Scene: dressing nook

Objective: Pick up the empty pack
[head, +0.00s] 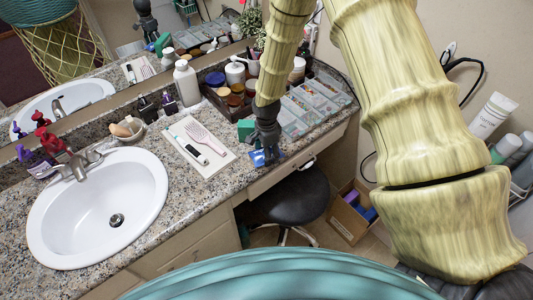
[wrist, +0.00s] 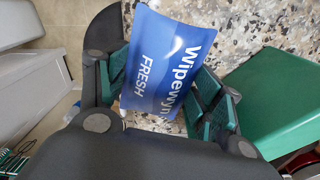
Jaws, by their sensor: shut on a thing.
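My gripper (head: 268,153) points down at the front edge of the granite counter (head: 215,188). In the wrist view, the green-padded fingers of my gripper (wrist: 163,92) are shut on the pack, one on each side. The lower end of the pack is hidden by the gripper body. I cannot tell whether the pack still touches the counter.
A green box (wrist: 270,95) stands close beside my gripper. A white tray (head: 213,171) with a brush and a toothbrush-like item lies to the left. The sink (head: 80,220) is farther left. A black stool (head: 290,200) and a cardboard box (head: 345,222) stand below the counter.

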